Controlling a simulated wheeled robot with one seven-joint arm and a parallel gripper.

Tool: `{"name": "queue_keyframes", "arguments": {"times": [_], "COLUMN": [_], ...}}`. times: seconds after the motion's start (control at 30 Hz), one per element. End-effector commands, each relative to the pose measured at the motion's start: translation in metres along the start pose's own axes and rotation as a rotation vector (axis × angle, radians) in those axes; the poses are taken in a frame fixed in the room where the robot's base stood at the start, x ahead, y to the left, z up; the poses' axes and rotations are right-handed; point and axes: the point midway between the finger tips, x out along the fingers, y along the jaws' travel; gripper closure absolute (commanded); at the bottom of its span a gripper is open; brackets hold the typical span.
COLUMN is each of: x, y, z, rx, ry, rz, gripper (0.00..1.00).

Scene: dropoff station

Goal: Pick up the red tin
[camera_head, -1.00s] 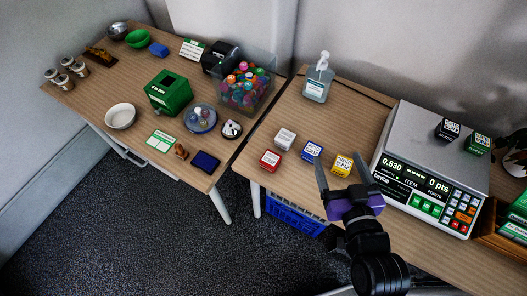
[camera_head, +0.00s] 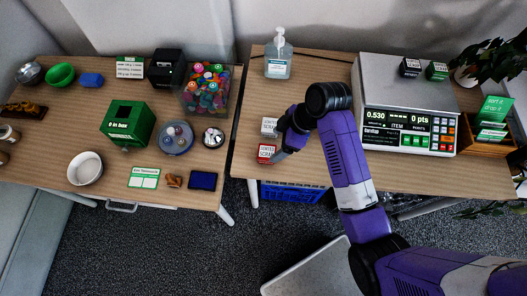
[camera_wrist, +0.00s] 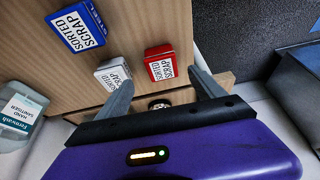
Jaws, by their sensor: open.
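The red tin (camera_head: 266,153), labelled sorted scrap, stands near the front left edge of the right table. In the wrist view the red tin (camera_wrist: 160,63) is ahead of the gap between my fingers. A white tin (camera_head: 269,127) stands just behind it; in the wrist view the white tin (camera_wrist: 113,74) is close to the left finger. My gripper (camera_head: 279,145) is beside both tins in the head view, partly hidden by my wrist. In the wrist view my gripper (camera_wrist: 160,88) is open with nothing held between its fingers.
A blue tin (camera_wrist: 77,27) is beyond the white one. A sanitizer bottle (camera_head: 278,58) is at the back. A gap separates this table from the crowded left table (camera_head: 60,160).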

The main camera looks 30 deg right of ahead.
Motion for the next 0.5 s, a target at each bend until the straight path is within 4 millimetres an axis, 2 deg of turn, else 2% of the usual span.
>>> {"name": "queue_keyframes", "arguments": {"times": [0.37,0.5], "x": [0.033,0.052], "y": [-0.002,-0.004], "z": [-0.001,-0.002], "rx": [-0.016,-0.015], "ry": [-0.002,-0.002], "rz": [-0.004,-0.004], "gripper": [0.22,0.22]}}
